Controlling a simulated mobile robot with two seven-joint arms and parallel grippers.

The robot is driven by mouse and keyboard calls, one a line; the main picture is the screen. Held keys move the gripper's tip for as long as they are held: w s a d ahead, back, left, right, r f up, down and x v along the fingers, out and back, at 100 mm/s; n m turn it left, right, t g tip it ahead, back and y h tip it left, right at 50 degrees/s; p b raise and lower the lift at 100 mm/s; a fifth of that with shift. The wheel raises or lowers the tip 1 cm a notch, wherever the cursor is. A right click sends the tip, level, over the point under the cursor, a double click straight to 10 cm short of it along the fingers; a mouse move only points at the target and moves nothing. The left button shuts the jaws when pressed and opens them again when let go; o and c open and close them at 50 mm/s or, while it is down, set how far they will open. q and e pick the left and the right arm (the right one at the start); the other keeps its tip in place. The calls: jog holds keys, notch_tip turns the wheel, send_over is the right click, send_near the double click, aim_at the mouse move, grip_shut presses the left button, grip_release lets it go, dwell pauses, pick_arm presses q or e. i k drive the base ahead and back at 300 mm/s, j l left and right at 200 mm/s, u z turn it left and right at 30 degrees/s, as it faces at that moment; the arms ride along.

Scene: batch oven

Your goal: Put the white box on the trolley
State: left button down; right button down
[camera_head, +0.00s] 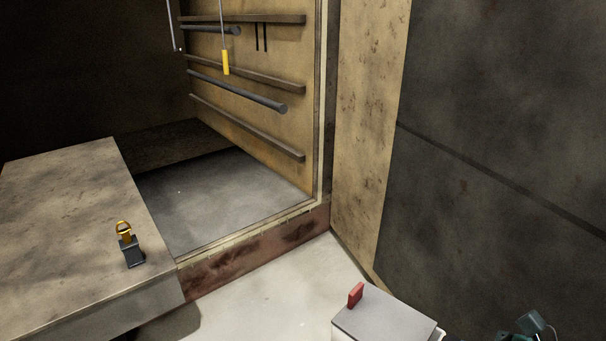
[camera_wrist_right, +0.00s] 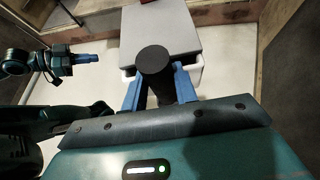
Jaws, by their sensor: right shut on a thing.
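The white box (camera_head: 438,334) has a grey lid (camera_head: 385,319) with a red tab (camera_head: 355,295) and stands out at the bottom of the head view, partly cut off. In the right wrist view its white wall (camera_wrist_right: 126,82) shows below the lid. My right gripper (camera_wrist_right: 158,75) has its blue fingers closed around a dark round handle at the near side of the box. What looks like my left gripper (camera_wrist_right: 88,59) shows at the left of that view; its jaws are unclear. A worn slab (camera_head: 65,215), which may be the trolley, lies at left in the head view.
A black block with a yellow ring (camera_head: 125,229) stands on the slab. The oven chamber (camera_head: 225,210) with wall rails is behind it. A yellow handle (camera_head: 225,62) hangs above. A dark wall (camera_head: 500,130) closes the right. Pale floor (camera_head: 270,305) is free between slab and box.

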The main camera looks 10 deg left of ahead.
aim_at(85, 271)
jog(key=j+u, duration=0.65)
jog(key=i+j+u, duration=0.1)
jog(key=j+u, duration=0.15)
jog(key=i+j+u, duration=0.2)
jog(key=j, duration=0.15)
jog(key=i+j+u, duration=0.1)
jog(key=j, duration=0.25)
jog(key=i+j+u, duration=0.1)
jog(key=j, duration=0.25)
jog(key=i+j, duration=0.15)
jog(key=j, duration=0.2)
jog(key=i+j, duration=0.2)
jog(key=j, duration=0.15)
jog(key=i+j, duration=0.15)
jog(key=j, duration=0.15)
jog(key=i+j, duration=0.1)
jog(key=i, duration=0.35)
